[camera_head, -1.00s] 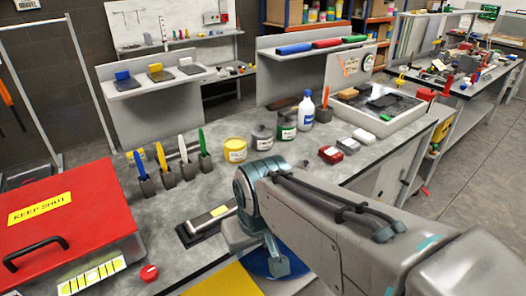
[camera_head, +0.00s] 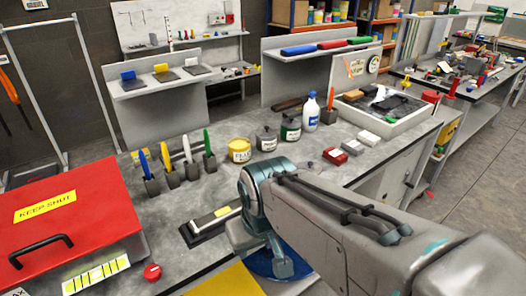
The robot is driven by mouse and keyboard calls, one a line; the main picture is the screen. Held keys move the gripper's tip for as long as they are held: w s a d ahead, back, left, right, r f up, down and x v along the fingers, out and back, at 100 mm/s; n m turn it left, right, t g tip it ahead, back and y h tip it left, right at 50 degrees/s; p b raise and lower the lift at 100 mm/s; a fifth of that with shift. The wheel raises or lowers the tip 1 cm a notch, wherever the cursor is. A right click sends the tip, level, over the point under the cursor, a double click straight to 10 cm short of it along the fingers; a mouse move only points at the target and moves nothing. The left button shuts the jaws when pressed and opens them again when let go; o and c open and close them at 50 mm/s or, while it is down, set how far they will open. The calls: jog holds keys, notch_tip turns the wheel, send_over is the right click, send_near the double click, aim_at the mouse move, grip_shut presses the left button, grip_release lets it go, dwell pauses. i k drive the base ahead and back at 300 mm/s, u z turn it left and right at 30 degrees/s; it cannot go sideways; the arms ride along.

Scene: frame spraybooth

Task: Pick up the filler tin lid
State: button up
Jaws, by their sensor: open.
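A yellow tin (camera_head: 239,151) stands upright on the grey bench, in the middle of the head view. Its label is too small to read surely, but it looks like the filler tin. Its top (camera_head: 239,143) looks closed by a pale yellow lid; I cannot make out the lid's edge clearly. My gripper is not in view.
A grey tin (camera_head: 266,139), a green tin (camera_head: 290,129) and a white bottle (camera_head: 311,112) stand right of the yellow tin. Holders with coloured-handled tools (camera_head: 171,172) stand to its left. A red box (camera_head: 70,212) fills the left. A sanding block (camera_head: 212,222) lies in front.

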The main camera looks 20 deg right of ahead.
aim_at(315, 168)
jog(key=k, duration=0.65)
jog(key=z, duration=0.7)
jog(key=i, duration=0.7)
jog(key=z, duration=0.95)
jog(key=i, duration=0.9)
jog(key=z, duration=0.05)
